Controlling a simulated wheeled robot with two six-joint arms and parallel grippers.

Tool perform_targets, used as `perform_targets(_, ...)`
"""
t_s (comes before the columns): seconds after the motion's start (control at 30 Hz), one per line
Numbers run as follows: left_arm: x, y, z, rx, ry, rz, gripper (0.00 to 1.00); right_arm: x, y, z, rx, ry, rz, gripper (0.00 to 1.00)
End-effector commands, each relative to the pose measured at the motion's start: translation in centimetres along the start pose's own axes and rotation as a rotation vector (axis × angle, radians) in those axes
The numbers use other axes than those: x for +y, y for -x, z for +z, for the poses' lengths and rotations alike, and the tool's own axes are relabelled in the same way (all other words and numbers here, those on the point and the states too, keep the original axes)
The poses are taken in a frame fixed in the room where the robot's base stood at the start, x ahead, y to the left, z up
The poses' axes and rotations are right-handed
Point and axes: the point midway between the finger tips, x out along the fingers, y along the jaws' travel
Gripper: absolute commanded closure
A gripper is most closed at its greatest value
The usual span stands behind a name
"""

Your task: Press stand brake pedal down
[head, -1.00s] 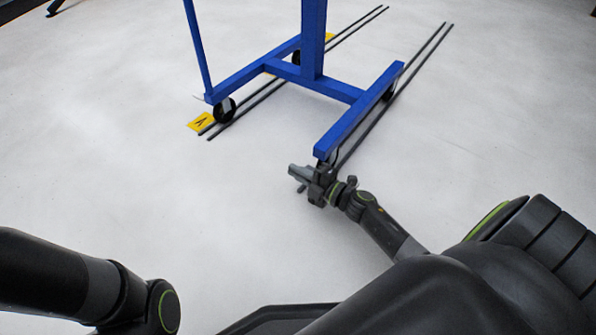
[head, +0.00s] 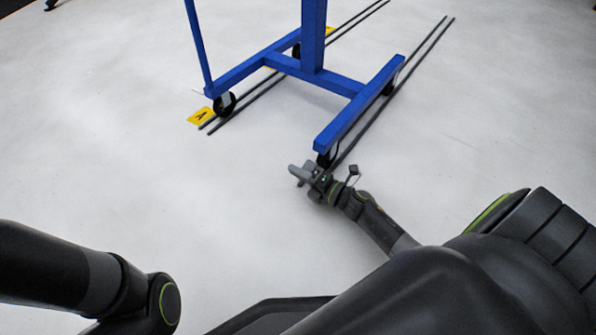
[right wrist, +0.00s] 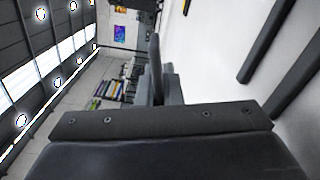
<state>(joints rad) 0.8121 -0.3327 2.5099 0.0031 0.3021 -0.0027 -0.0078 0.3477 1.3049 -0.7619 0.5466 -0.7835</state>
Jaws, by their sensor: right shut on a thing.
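The blue stand (head: 345,125) rests on casters, with its near right leg pointing toward me. The near right caster (head: 325,158) shows below the end of that leg. The brake pedal cannot be made out at this size. My right gripper (head: 300,174) is low by the floor, just in front of and left of that caster. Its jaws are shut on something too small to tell. The right wrist view shows the dark fingers (right wrist: 156,75) close together, with the stand out of sight. My left arm is at lower left in the head view, its gripper out of frame.
Dark floor rails (head: 420,58) run beneath the right side of the stand, and another pair (head: 225,121) runs along the left. A yellow marker (head: 200,117) lies by the left caster (head: 224,104). The pale floor (head: 110,150) at left is clear.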

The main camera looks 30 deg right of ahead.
Motion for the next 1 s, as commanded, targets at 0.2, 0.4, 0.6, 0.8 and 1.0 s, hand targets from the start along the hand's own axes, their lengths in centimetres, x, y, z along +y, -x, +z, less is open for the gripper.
perform_targets(0.2, 0.0, 0.0, -0.01, 0.0, 0.0, 0.0, 0.51, -0.15, 0.08, -0.05, 0.001, 0.009, -0.003, 1.0)
perform_targets(0.4, 0.0, 0.0, -0.02, 0.001, 0.0, 0.0, 0.51, -0.17, 0.09, -0.05, 0.001, 0.008, -0.003, 0.9)
perform_targets(0.6, 0.01, 0.0, -0.02, 0.001, 0.0, 0.0, 0.51, -0.12, 0.06, -0.03, 0.0, 0.007, -0.002, 0.72)
perform_targets(0.8, 0.01, -0.01, -0.02, 0.001, 0.0, 0.0, 0.51, -0.07, 0.02, -0.01, 0.0, 0.007, -0.001, 0.72)
perform_targets(1.0, 0.04, -0.19, 0.06, 0.001, 0.0, 0.0, 0.51, -0.03, 0.36, 0.01, 0.0, 0.007, -0.002, 0.72)
